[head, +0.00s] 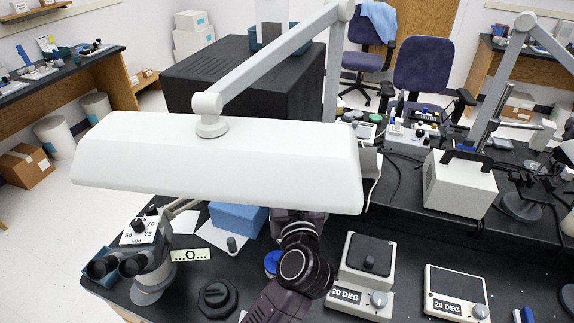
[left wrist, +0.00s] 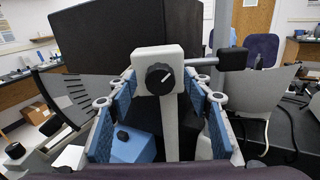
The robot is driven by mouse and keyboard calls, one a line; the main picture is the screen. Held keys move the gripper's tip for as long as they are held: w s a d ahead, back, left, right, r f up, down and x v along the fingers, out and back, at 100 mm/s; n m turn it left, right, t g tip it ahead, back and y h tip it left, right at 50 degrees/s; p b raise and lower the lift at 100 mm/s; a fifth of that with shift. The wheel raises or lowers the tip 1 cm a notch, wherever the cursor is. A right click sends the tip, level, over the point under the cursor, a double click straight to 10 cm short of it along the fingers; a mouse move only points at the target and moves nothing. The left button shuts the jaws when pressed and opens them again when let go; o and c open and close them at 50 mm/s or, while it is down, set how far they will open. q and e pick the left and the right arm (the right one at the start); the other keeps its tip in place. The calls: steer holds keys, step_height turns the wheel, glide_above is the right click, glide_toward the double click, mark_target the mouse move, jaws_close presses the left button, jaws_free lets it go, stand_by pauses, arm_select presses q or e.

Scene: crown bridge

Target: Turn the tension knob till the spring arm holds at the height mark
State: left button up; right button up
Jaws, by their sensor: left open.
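The spring arm (head: 275,58) is light grey and slopes from an upper right joint down to a white lamp hood (head: 215,165) in the head view. The tension knob (left wrist: 160,78) is black with a white line pointing up and right, on a pale block atop a grey post. My left gripper (left wrist: 164,88) is open, its blue-padded fingers on either side of the knob and apart from it. In the head view the hood hides this gripper; only my dark arm shows below. I cannot make out a height mark for certain. My right gripper is out of view.
A rod with a black end (left wrist: 235,60) sticks out right of the knob block. A large black box (head: 245,75) stands behind.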

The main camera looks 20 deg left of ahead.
arm_select(q)
steer(key=v, duration=1.2)
steer(key=shift+s, duration=0.1)
